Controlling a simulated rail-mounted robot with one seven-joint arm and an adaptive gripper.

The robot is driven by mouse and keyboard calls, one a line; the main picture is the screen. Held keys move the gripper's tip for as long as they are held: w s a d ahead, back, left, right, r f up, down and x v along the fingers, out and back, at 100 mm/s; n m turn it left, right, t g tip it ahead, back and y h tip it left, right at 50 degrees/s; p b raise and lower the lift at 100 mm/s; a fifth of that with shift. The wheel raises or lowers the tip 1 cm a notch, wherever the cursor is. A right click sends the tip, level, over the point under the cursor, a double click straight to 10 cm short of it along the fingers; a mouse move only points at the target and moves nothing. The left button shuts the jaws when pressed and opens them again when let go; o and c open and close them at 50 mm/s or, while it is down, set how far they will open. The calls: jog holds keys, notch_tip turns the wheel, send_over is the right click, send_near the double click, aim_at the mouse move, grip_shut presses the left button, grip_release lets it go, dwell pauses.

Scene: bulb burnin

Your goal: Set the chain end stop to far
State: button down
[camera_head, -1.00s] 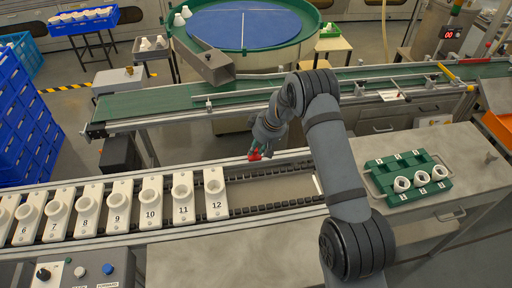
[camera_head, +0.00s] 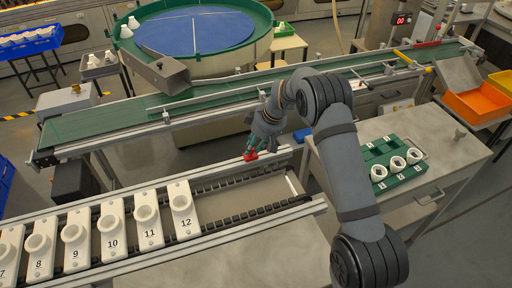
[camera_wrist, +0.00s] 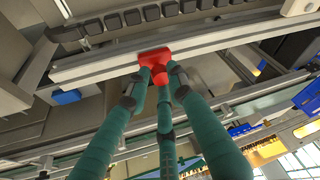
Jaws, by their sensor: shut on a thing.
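The chain end stop appears as a small red piece (camera_head: 250,155) on the far rail of the chain conveyor (camera_head: 225,203). In the wrist view the red stop (camera_wrist: 155,56) sits against the pale rail (camera_wrist: 98,66), with its stem between my fingertips. My gripper (camera_wrist: 161,76) has green fingers and is shut on the red stop. In the head view my gripper (camera_head: 256,146) reaches down to the far rail from behind. The fingers partly hide the stop's lower part. I cannot read any position marks on the rail.
Numbered white holders, the last being holder 12 (camera_head: 182,210), stand on the chain left of the stop. A green belt conveyor (camera_head: 225,95) runs behind. A green tray (camera_head: 393,162) with white rings lies on the right cabinet. The chain beyond holder 12 is bare.

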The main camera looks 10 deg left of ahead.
jog(key=c, duration=1.8)
grip_release()
jog(key=shift+w+r, duration=0.3)
jog(key=shift+c, duration=0.2)
jog(key=shift+o, duration=1.4)
jog(key=shift+s+f, duration=0.15)
jog(key=shift+f, duration=0.05)
jog(key=shift+d+r, duration=0.1)
jog(key=v, duration=1.1)
jog(key=shift+d+r, duration=0.2)
jog(key=shift+r, duration=0.15)
jog(key=shift+s, duration=0.1)
